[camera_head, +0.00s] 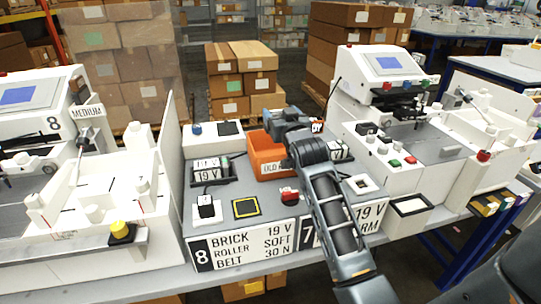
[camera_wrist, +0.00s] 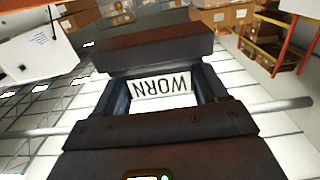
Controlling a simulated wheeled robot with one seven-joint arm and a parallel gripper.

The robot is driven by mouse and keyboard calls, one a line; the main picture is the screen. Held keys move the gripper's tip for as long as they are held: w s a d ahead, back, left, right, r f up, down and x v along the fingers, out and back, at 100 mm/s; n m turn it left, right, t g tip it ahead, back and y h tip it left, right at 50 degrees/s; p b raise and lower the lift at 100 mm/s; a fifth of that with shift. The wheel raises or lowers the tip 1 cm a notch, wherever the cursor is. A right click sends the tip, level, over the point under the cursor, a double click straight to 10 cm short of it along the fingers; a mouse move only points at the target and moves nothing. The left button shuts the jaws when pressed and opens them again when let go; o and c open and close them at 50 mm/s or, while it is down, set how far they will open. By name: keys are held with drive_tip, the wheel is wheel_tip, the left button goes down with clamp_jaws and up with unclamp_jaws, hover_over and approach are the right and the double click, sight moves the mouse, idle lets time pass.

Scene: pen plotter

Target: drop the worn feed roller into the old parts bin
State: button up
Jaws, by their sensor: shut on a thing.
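My gripper (camera_head: 284,122) is over the back part of the orange bin (camera_head: 258,143), whose front label starts with "OLD". In the wrist view the jaws are shut on the worn feed roller, which has a white "WORN" label (camera_wrist: 162,88) between dark blue sides. A thin grey shaft (camera_wrist: 289,106) sticks out past the jaws on both sides. The roller cannot be made out clearly in the head view, and my arm covers the right part of the bin. I cannot tell the height of the roller over the bin.
The bin stands on a grey bench plate (camera_head: 222,221) between two white plotters. Beside it are a black-framed holder labelled 19 V (camera_head: 208,175), a yellow-edged black square (camera_head: 246,208) and a red part (camera_head: 289,196). A tall white panel (camera_head: 172,150) stands to the left.

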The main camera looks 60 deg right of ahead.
drive_tip(key=shift+f+b, duration=1.65)
drive_tip(key=shift+f, duration=0.75)
drive_tip(key=o, duration=1.1)
drive_tip(key=shift+o, duration=0.2)
drive_tip(key=shift+r, duration=0.1)
wheel_tip(320, 180, up, 4)
drive_tip(key=shift+s+r+b, duration=0.1)
drive_tip(key=shift+r+b, duration=0.1)
drive_tip(key=shift+b, duration=0.1)
drive_tip(key=s+d+r+b, duration=0.1)
drive_tip(key=s+d+r, duration=0.4)
drive_tip(key=s, duration=0.5)
drive_tip(key=shift+d+r, duration=0.15)
drive_tip(key=shift+r, duration=0.6)
drive_tip(key=shift+s, duration=0.1)
